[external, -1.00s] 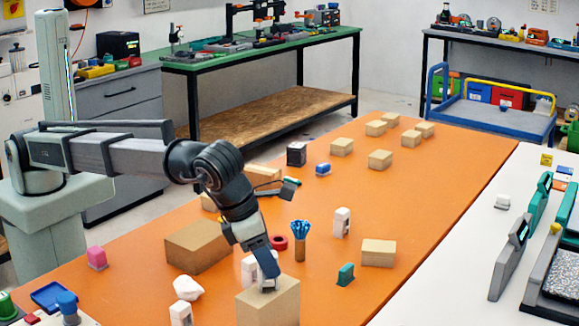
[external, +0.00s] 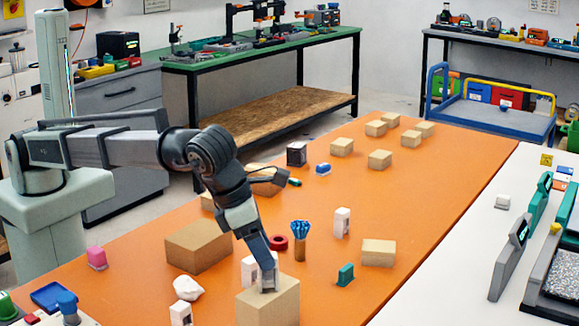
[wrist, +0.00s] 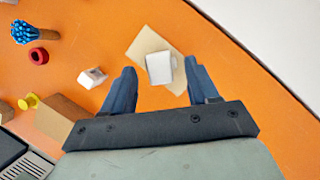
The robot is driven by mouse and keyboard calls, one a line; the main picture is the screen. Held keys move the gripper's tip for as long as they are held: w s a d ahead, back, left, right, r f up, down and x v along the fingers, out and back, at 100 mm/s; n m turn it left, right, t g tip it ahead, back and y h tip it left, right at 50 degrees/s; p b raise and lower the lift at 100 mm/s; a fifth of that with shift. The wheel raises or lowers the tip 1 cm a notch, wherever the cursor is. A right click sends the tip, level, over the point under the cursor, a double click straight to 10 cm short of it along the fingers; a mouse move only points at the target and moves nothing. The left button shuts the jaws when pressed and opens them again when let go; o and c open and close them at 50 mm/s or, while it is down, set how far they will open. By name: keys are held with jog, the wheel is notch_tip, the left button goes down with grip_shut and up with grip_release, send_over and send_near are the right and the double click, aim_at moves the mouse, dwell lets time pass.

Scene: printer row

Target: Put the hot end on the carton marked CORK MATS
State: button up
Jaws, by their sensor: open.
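A small white-grey piece (wrist: 160,68), which may be the hot end, rests on top of a tan carton (wrist: 146,43) in the wrist view. In the external view this carton (external: 268,305) stands at the front edge of the picture, and no marking on it is readable. My gripper (external: 268,288) is open, with its fingertips at the carton's top. In the wrist view my gripper's blue fingers (wrist: 160,82) stand on either side of the piece, with a visible gap at least on the left. The fingers partly hide the piece in the external view.
A larger brown carton (external: 198,246), a white lump (external: 187,288) and white blocks (external: 181,314) (external: 342,222) stand nearby. A holder with blue ties (external: 300,240), a red ring (external: 278,243) and another carton (external: 378,253) lie beyond.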

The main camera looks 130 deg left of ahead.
jog(key=v, duration=0.9)
